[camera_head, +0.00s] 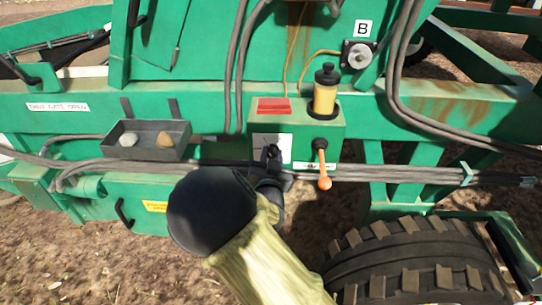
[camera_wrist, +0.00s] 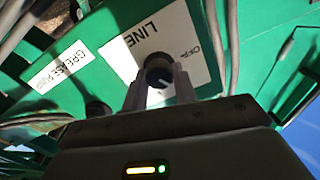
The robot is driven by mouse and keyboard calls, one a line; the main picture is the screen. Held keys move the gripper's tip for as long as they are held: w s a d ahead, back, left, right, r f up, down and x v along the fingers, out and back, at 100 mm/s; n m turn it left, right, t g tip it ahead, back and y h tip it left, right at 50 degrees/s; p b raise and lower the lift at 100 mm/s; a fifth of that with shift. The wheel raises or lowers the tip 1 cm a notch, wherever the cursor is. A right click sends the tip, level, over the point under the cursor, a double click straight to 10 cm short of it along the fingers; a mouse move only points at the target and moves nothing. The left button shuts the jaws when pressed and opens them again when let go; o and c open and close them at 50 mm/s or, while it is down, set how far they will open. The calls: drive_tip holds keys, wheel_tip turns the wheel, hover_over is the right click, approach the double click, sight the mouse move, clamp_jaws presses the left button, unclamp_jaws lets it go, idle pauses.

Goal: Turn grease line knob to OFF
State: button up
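The grease line knob (camera_wrist: 158,74) is black and round with a small white mark. It sits on a white label plate (camera_wrist: 204,62) that reads "LINE", with "OFF" at the plate's right side in the wrist view. My gripper (camera_wrist: 160,86) has one finger on each side of the knob, and the fingers look closed against it. In the head view my gripper (camera_head: 272,158) is at the plate (camera_head: 284,142) on the front of the green box (camera_head: 303,130). The knob is mostly hidden there by the gripper.
An orange-tipped lever (camera_head: 323,174) hangs just right of the gripper. A grey tray (camera_head: 124,150) with stones is left. Hoses run alongside; a tyre (camera_head: 420,262) is below.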

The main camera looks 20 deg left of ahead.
drive_tip(key=shift+n, duration=0.4)
drive_tip(key=shift+c, duration=0.4)
drive_tip(key=n, duration=0.5)
drive_tip(key=shift+a, duration=0.1)
drive_tip(key=n+p, duration=0.1)
drive_tip(key=n, duration=0.5)
drive_tip(key=shift+a, duration=0.1)
drive_tip(key=o, duration=1)
drive_tip(key=shift+s, duration=0.1)
